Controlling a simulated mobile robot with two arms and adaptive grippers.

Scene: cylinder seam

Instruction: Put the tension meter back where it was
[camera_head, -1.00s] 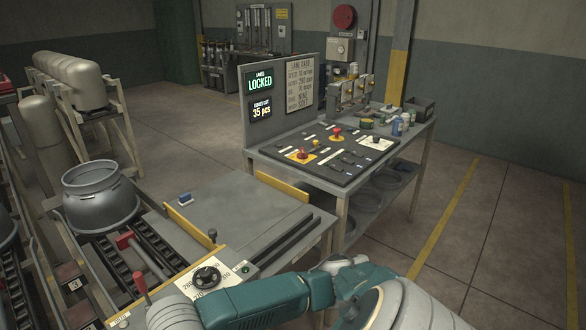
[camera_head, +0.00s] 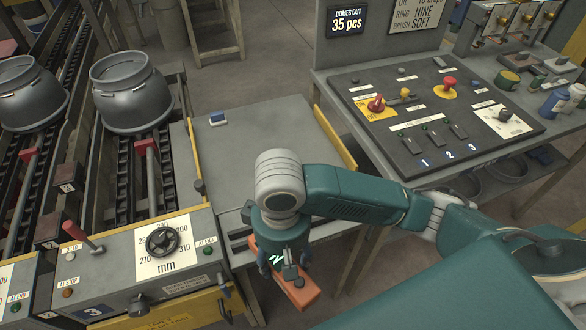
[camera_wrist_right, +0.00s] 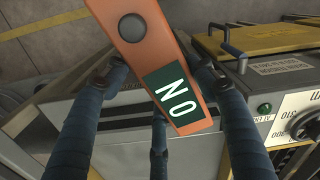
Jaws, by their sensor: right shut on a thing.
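The tension meter (camera_head: 303,294) looks like a long orange body with a small display. My right gripper (camera_head: 284,262) is shut on it and holds it in front of the grey bench's front edge. In the right wrist view the meter (camera_wrist_right: 134,30) lies across the fingers, tilted, with a dark round spot and a dark green panel with white letters. The right gripper's fingers (camera_wrist_right: 158,120) show there around the meter. My left gripper is not in view.
The grey bench top (camera_head: 250,160) is mostly clear, with a small blue block (camera_head: 218,118) at the back. A control panel (camera_head: 430,110) stands on the table to the right. At left are grey domes (camera_head: 130,90) on rails and a dial plate (camera_head: 165,242).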

